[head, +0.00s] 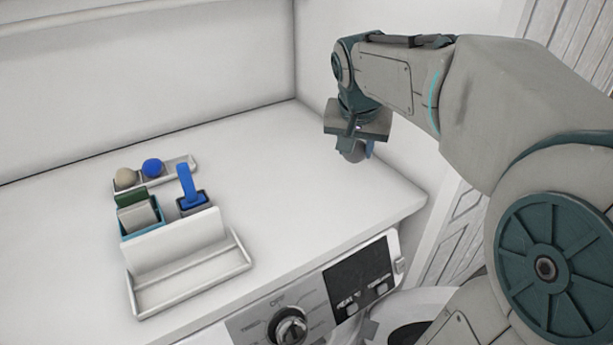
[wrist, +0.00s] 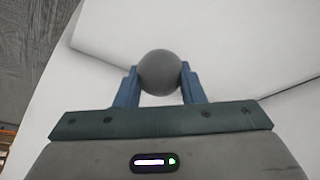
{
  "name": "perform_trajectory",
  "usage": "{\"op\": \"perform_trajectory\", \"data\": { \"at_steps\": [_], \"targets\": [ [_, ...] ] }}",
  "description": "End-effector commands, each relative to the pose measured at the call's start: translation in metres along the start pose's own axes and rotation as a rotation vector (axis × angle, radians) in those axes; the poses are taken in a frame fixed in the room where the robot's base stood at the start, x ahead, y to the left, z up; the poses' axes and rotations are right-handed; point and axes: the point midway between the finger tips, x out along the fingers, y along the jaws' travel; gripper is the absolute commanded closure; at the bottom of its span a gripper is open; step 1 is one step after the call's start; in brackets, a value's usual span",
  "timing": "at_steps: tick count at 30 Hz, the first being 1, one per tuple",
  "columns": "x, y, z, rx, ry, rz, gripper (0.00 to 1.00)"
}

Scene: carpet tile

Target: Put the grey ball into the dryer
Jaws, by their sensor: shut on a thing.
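The grey ball (wrist: 159,72) is held between the two blue fingers of my gripper (wrist: 160,88) in the wrist view. In the head view my gripper (head: 357,152) holds the grey ball (head: 353,153) above the right end of the white counter top, partly hidden by the fingers. The dryer (head: 310,308) is below the counter top, with a dial, a dark display and buttons on its front panel. A round pale door or opening with a dark middle (head: 408,332) shows at the bottom edge, partly hidden by my arm.
A small white tray (head: 183,171) at the left of the counter top holds a beige ball (head: 125,178) and a blue ball (head: 153,167). A blue-handled brush (head: 188,187), small boxes (head: 140,214) and a white stand (head: 190,283) are in front. The counter's middle is clear.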

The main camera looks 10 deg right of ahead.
Motion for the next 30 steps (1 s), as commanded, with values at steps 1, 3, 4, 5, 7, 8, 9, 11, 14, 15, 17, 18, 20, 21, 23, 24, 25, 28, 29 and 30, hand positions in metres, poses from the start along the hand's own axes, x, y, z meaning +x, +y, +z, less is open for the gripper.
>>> {"op": "perform_trajectory", "data": {
  "at_steps": [1,3,4,5,7,8,9,11,14,15,17,18,20,21,23,24,25,28,29,30],
  "targets": [
    [0.007,-0.013,0.003,-0.009,-0.005,0.003,0.9],
    [0.016,-0.03,0.007,-0.01,-0.006,0.003,0.9],
    [0.02,-0.037,0.007,-0.01,-0.005,0.002,0.9],
    [0.024,-0.044,0.009,-0.008,-0.005,0.002,0.9],
    [0.033,-0.059,0.012,-0.008,-0.005,0.002,0.9],
    [0.037,-0.065,0.013,-0.007,-0.005,0.003,0.9],
    [0.041,-0.072,0.014,-0.007,-0.004,0.002,0.9],
    [0.047,-0.081,0.016,-0.005,-0.004,0.004,0.9],
    [0.053,-0.091,0.018,-0.003,-0.002,0.002,0.9],
    [0.054,-0.093,0.018,-0.002,-0.002,0.002,0.9],
    [0.057,-0.094,0.019,-0.001,-0.002,0.002,0.9],
    [0.061,-0.095,0.021,0.0,-0.003,0.003,0.9],
    [0.07,-0.095,0.025,-0.001,-0.004,0.004,0.9],
    [0.076,-0.094,0.028,-0.002,-0.005,0.004,0.9],
    [0.083,-0.095,0.031,-0.002,-0.004,0.003,0.9],
    [0.087,-0.095,0.032,-0.002,-0.004,0.003,0.9],
    [0.09,-0.094,0.033,-0.001,-0.003,0.002,0.9],
    [0.093,-0.094,0.034,0.0,-0.001,0.001,0.9],
    [0.093,-0.094,0.034,0.0,-0.001,0.001,0.9],
    [0.093,-0.094,0.034,0.0,-0.001,0.001,0.9]
  ]
}}
